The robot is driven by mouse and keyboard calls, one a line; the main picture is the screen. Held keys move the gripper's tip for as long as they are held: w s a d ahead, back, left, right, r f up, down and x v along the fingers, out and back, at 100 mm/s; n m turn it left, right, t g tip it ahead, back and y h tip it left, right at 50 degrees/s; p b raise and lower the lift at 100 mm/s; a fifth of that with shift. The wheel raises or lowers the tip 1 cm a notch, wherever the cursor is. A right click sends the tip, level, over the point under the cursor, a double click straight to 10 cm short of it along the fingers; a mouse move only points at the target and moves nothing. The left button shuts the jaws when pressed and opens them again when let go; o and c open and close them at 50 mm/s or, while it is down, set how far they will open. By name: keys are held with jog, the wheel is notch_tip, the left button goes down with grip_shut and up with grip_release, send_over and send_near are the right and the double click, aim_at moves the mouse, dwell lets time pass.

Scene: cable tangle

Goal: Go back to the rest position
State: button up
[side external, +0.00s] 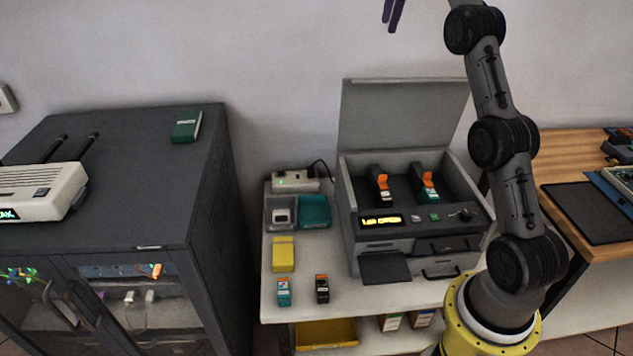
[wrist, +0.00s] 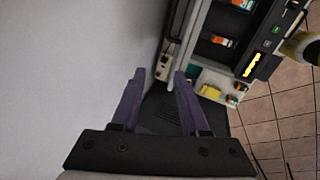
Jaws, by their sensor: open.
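My gripper (side external: 393,14) is high against the wall at the top edge of the side external view, where only its purple fingertips show. In the wrist view my gripper (wrist: 160,74) has its two purple fingers spread apart with nothing between them. It is well above the furniture and touches nothing that I can see. My arm rises upright from its yellow base at the right of the bench; its upper part is cut off by the frame.
A grey machine (side external: 415,225) with its lid raised holds two orange-topped cartridges. Small boxes, including a yellow one (side external: 283,254), lie left of it. A dark cabinet (side external: 150,180) carries a green box (side external: 186,126) and a white router (side external: 40,192). A wooden desk (side external: 575,150) stands right.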

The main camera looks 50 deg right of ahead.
jog(key=s+a+r+t, duration=0.1)
jog(key=s+a+r, duration=0.2)
jog(key=a, duration=0.4)
jog(key=s+a+r, duration=0.3)
jog(key=a, duration=0.4)
jog(key=s+a+r+t, duration=0.1)
jog(key=s+a+r, duration=0.25)
jog(key=a, duration=0.35)
jog(key=s+a+f+m+y, duration=0.1)
jog(key=s+a+f, duration=0.3)
jog(key=s+a, duration=0.5)
jog(key=s+a+f+m, duration=0.2)
jog(key=s+f+m, duration=0.2)
jog(key=f, duration=0.6)
jog(key=s+a+f+m+y, duration=0.1)
jog(key=s+f+m, duration=0.4)
jog(key=f, duration=0.5)
jog(key=shift+s+a+m+t, duration=0.3)
jog(key=shift+s+a, duration=0.15)
jog(key=shift+s, duration=0.8)
